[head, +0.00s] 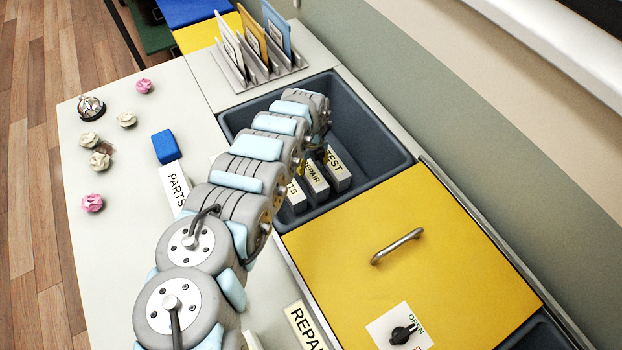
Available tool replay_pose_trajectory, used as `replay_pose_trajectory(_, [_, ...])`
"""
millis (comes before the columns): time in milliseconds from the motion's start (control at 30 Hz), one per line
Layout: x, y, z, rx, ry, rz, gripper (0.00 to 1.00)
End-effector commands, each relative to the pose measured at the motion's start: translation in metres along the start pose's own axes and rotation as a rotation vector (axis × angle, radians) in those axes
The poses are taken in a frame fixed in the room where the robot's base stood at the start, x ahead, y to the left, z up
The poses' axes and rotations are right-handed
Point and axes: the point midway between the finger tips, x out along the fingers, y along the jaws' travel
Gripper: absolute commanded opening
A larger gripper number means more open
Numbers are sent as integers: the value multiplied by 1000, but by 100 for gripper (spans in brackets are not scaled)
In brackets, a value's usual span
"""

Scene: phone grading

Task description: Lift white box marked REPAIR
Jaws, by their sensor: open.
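The white box marked REPAIR (315,180) stands in the dark grey bin (389,136), between a box marked TEST (336,170) on its right and a box ending in TS (294,196) on its left. My arm reaches over the bin from the front. My gripper (314,154) points down just behind the lettered tops of the boxes. It is small and partly hidden by my arm. It is open, and I cannot tell whether its fingers are around the REPAIR box or touching it.
A yellow lid (360,285) with a metal handle (397,246) covers the area right of the boxes. A file rack (258,66) stands behind the bin. PARTS (175,188) and REPAIR labels (304,327), a blue block (166,146), crumpled balls and a bell (90,108) lie on the table.

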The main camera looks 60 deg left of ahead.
Motion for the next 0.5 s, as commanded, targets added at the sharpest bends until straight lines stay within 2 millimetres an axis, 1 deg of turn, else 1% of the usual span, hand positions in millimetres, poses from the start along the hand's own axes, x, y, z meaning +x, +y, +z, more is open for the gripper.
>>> replay_pose_trajectory(167, [10,0,0,0,1,-1,67])
replay_pose_trajectory(500, [46,0,5,-1,0,-2,67])
